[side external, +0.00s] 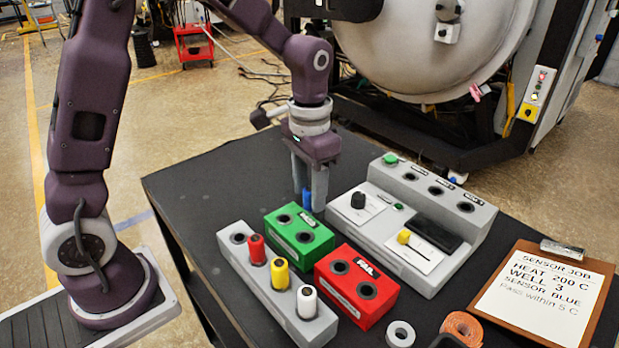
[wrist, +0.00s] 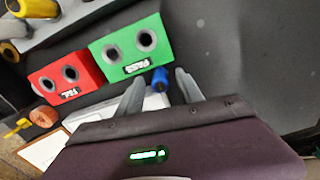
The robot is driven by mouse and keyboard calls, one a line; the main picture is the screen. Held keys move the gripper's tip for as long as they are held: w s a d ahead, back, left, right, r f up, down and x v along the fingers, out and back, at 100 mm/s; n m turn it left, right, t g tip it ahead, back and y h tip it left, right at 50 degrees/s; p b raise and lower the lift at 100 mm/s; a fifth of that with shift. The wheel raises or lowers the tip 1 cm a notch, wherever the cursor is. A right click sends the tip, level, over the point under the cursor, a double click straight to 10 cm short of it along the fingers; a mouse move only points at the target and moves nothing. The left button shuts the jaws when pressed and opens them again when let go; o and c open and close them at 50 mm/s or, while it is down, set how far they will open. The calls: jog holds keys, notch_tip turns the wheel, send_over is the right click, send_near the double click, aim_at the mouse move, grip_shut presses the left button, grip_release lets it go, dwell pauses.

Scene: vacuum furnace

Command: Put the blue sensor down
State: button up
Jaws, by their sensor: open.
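The blue sensor (side external: 307,198) is a small blue cylinder on the black table, just behind the green two-hole PASS block (side external: 299,230). My gripper (side external: 308,193) points down over it, with one finger on either side. The fingers are open and the sensor's lower end is hidden by the green block in the side view. In the wrist view the blue sensor (wrist: 160,79) shows between the spread fingertips of my gripper (wrist: 159,76), beside the green block (wrist: 128,52). The green block's two holes are empty.
A red two-hole FAIL block (side external: 356,286) and a grey rack (side external: 268,308) with red, yellow and white sensors stand in front. A grey control box (side external: 420,225) with wells is at the right. A clipboard (side external: 540,295) and tape rolls lie nearby. The table's left back is clear.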

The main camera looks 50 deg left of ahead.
notch_tip(320, 180, up, 12)
jog(key=s+r+n+t, duration=0.1)
jog(key=s+r+t, duration=0.2)
jog(key=s, duration=1)
jog(key=shift+a, duration=0.15)
jog(key=shift+o, duration=0.5)
jog(key=s+f+t, duration=0.2)
jog(key=s+f, duration=0.1)
jog(key=s, duration=0.4)
jog(key=shift+s+n+t, duration=0.2)
jog(key=shift+n+t, duration=0.1)
jog(key=shift+f, duration=0.1)
